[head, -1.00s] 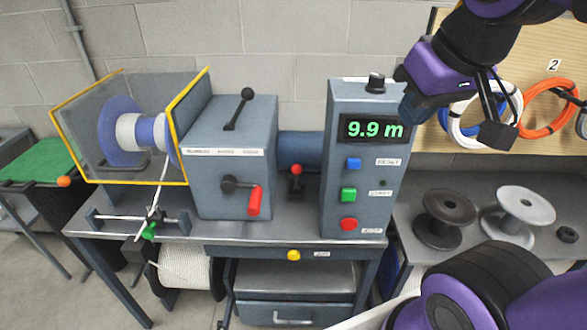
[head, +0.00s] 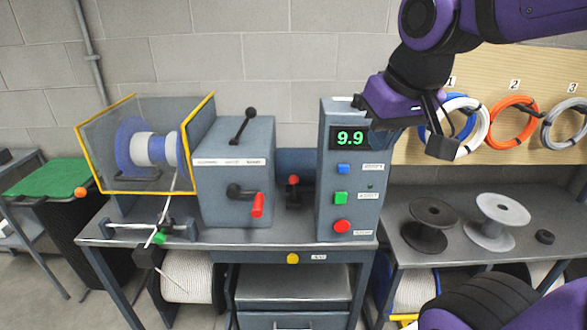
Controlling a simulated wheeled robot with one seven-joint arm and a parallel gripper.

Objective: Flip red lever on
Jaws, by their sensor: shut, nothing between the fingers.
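The red lever (head: 257,205) is a red handle on a dark pivot at the front of the grey machine box (head: 235,178). Its handle points down. A smaller lever with a red ball knob (head: 293,180) stands between that box and the control panel (head: 351,215). My gripper (head: 376,114) is shut and empty at the panel's upper right, above and to the right of both levers and apart from them.
The panel has blue, green and red buttons. A black-knobbed lever (head: 243,125) tops the box. A yellow-framed guard (head: 146,192) encloses a spool at left. Two empty spools stand on the right bench (head: 455,250). Coiled cables hang on a wooden board (head: 543,67).

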